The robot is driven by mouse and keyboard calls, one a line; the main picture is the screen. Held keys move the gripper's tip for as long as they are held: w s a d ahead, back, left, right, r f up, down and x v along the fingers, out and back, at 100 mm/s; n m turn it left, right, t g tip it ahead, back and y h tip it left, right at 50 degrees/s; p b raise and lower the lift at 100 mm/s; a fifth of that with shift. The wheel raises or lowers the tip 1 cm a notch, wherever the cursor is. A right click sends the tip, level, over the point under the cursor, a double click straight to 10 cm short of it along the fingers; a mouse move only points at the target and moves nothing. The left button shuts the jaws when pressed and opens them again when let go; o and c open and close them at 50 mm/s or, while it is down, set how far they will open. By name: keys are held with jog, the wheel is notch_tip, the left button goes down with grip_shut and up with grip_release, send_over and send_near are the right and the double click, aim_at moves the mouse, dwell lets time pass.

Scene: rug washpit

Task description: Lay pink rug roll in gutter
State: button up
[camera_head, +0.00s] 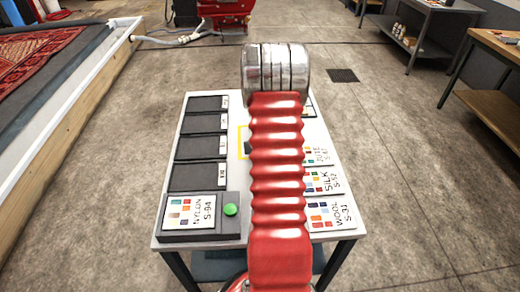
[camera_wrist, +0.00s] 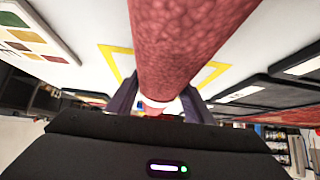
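The pink rug roll (camera_wrist: 190,35) is a reddish-pink, rough-surfaced cylinder in the wrist view, with a pale ring near its far end. My gripper (camera_wrist: 162,103) has its dark fingers on both sides of that far end. The roll fills the space between them, but whether they press on it is hidden. Whether the roll rests on the table or is clear of it is also unclear. In the head view my red arm covers the roll and the gripper.
A white table (camera_head: 165,228) stands ahead with dark trays (camera_head: 193,177) on its left, a nylon card with a green button (camera_head: 231,210), and silk and wool cards on its right. A yellow outline (camera_head: 242,143) marks its middle. Workbenches (camera_head: 492,58) stand right; a walled pit (camera_head: 75,128) lies left.

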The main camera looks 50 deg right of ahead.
jog(key=c, duration=0.9)
jog(key=shift+r, duration=0.15)
notch_tip(320, 180, up, 10)
jog(key=shift+f, duration=0.1)
dwell(0.6)
